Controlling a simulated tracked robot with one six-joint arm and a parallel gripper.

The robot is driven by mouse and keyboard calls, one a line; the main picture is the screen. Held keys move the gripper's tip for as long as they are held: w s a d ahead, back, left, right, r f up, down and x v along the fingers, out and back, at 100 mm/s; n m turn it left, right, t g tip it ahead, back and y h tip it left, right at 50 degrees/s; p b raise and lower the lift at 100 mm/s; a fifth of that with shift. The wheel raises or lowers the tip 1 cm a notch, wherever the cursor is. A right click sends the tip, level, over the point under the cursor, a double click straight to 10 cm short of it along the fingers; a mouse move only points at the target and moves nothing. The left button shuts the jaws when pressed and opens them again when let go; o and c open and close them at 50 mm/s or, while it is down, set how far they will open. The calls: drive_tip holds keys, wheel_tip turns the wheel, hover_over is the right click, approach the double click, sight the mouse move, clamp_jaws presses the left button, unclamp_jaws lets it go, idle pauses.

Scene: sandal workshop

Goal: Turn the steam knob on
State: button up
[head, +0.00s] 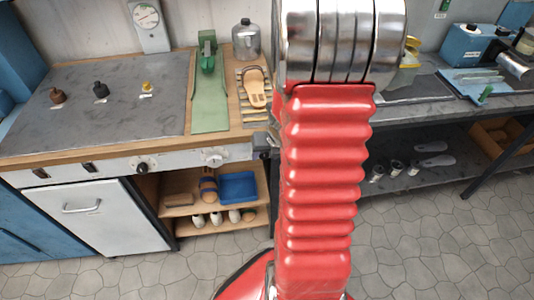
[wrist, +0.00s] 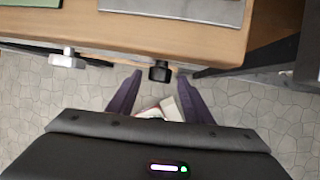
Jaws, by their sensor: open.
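A small black knob (wrist: 160,71) sticks out from the front edge of the wooden bench in the wrist view. A white knob (wrist: 67,58) is to its left. No label marks which is the steam knob. My gripper (wrist: 158,98) is open, its two dark fingers apart on either side of the black knob's line in the wrist view. Contact cannot be told.
The wooden bench (head: 150,148) has a grey top with several small fittings, a green strip (head: 210,105) and a sandal (head: 255,88). Open shelves (head: 180,210) lie below it. A second dark bench (head: 440,107) stands at right.

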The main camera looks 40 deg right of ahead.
sight(265, 158)
drive_tip(key=shift+c, duration=0.3)
drive_tip(key=c, duration=0.9)
drive_tip(key=shift+d, duration=0.3)
drive_tip(key=shift+c, duration=0.5)
drive_tip(key=shift+a, duration=0.2)
drive_tip(key=shift+s+d+f+t+y, duration=0.15)
drive_tip(key=shift+t+y, duration=0.15)
drive_tip(key=shift+y, duration=0.2)
drive_tip(key=shift+s+d+f+m+t+y, duration=0.15)
drive_tip(key=shift+m+t+y, duration=0.1)
drive_tip(key=shift+t+y, duration=0.3)
drive_tip(key=shift+d+m+t+y, duration=0.1)
drive_tip(key=shift+m+t+y, duration=0.15)
drive_tip(key=shift+t+y, duration=0.3)
drive_tip(key=t+y, duration=0.1)
drive_tip(key=m+t+y, duration=0.1)
drive_tip(key=y, duration=0.1)
drive_tip(key=shift+s+d+f+t+y, duration=0.2)
drive_tip(key=shift+f+t+y, duration=0.1)
drive_tip(key=shift+f+t, duration=0.1)
drive_tip(key=t+y, duration=0.1)
drive_tip(key=m+t+y, duration=0.1)
drive_tip(key=shift+f+t+y, duration=0.4)
drive_tip(key=shift+f+m+t+y, duration=0.15)
drive_tip(key=shift+m+t+y, duration=0.35)
drive_tip(key=shift+t, duration=0.3)
drive_tip(key=shift+f+m+t+y, duration=0.15)
drive_tip(key=shift+m+t+y, duration=0.3)
drive_tip(key=shift+t, duration=0.35)
